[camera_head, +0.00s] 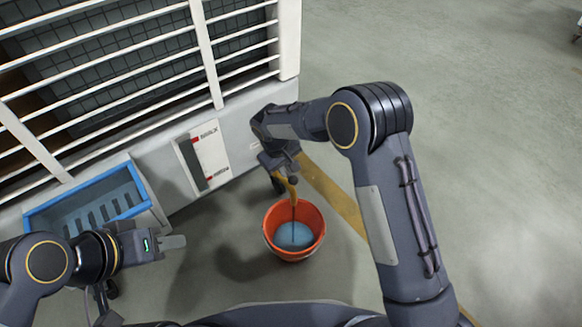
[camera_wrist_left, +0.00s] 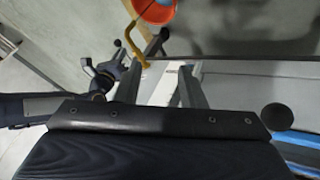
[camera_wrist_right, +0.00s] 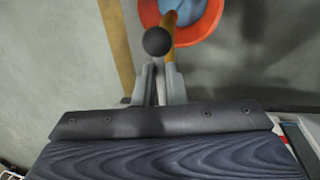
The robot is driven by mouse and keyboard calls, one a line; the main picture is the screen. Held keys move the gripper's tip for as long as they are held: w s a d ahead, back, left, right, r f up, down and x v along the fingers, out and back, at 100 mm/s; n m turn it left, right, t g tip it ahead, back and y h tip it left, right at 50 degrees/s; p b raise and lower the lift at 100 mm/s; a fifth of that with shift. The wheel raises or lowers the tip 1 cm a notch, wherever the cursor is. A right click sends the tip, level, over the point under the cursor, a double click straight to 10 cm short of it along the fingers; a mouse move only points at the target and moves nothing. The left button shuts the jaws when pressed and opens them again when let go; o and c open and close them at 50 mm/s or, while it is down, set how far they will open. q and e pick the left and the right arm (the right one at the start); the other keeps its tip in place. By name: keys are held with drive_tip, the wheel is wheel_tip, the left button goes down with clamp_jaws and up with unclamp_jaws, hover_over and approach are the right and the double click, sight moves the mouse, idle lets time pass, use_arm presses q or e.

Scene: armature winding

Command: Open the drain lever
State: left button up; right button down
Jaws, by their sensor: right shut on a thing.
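The drain lever shows in the right wrist view as a thin stem with a black ball knob (camera_wrist_right: 157,41). My right gripper (camera_head: 287,173) is shut on the lever, one finger on each side of its stem, as the right wrist view (camera_wrist_right: 160,85) shows. A yellow drain pipe (camera_head: 292,188) hangs just below this gripper. A thin dark line runs from the pipe into an orange bucket (camera_head: 270,238), which holds blue liquid (camera_head: 294,236). My left gripper (camera_head: 172,243) is empty, left of the bucket; its fingers stand apart in the left wrist view (camera_wrist_left: 160,85).
A white slatted machine (camera_head: 245,125) stands at the back left, with a labelled panel (camera_head: 210,153). A blue tray (camera_head: 138,188) sits at its lower left, near my left arm. A yellow floor line (camera_head: 335,195) runs behind my right arm.

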drive_tip(key=c, duration=1.5)
unclamp_jaws()
drive_tip(key=r, duration=0.2)
drive_tip(key=a+r+p, duration=0.1)
drive_tip(key=r, duration=0.2)
drive_tip(key=s+r+p, duration=0.1)
drive_tip(key=r, duration=0.1)
drive_tip(key=shift+a+r, duration=0.2)
drive_tip(key=shift+r, duration=0.1)
